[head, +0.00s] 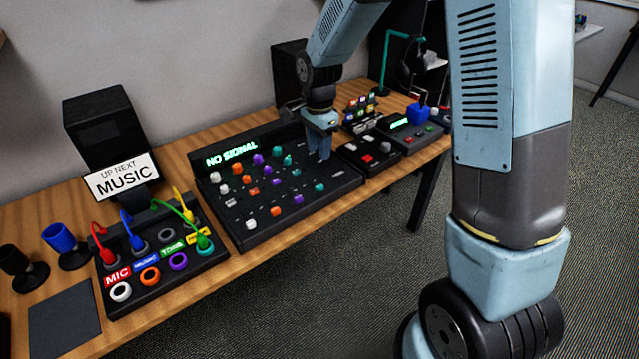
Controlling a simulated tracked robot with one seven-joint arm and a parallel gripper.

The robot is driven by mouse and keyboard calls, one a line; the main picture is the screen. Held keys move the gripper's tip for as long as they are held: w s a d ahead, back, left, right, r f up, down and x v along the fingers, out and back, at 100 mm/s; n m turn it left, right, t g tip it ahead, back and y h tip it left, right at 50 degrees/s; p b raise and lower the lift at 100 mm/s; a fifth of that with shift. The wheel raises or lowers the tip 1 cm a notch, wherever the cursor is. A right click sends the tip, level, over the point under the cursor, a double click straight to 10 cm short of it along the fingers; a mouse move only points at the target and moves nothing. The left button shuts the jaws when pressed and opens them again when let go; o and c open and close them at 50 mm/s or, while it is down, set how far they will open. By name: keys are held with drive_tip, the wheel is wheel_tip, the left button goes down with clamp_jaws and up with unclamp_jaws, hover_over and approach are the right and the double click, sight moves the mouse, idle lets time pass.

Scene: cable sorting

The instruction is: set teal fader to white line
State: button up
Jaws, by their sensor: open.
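The black mixer (335,187) stands on the wooden table, with white, orange, purple and teal caps and a green "NO SIGNAL" display. One teal cap (319,187) sits at the right end of its front row, apparently the teal fader. Another teal cap (287,160) sits further back. The white line is too small to make out. My gripper (322,157) is open and points down over the mixer's back right part, behind the front teal cap. It appears apart from that cap; its exact height and the gap between its fingers are hard to tell.
A patch box (150,292) with coloured plugs and cables stands left of the mixer, below a "MUSIC" sign (122,177). A button box (368,152) and a box with a green display (405,128) stand close on the right. Dark speakers stand behind.

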sight(319, 186)
wheel_tip(319, 186, down, 13)
drive_tip(key=shift+f, duration=0.15)
idle(0.4)
drive_tip(key=shift+c, duration=0.3)
clamp_jaws()
idle(0.3)
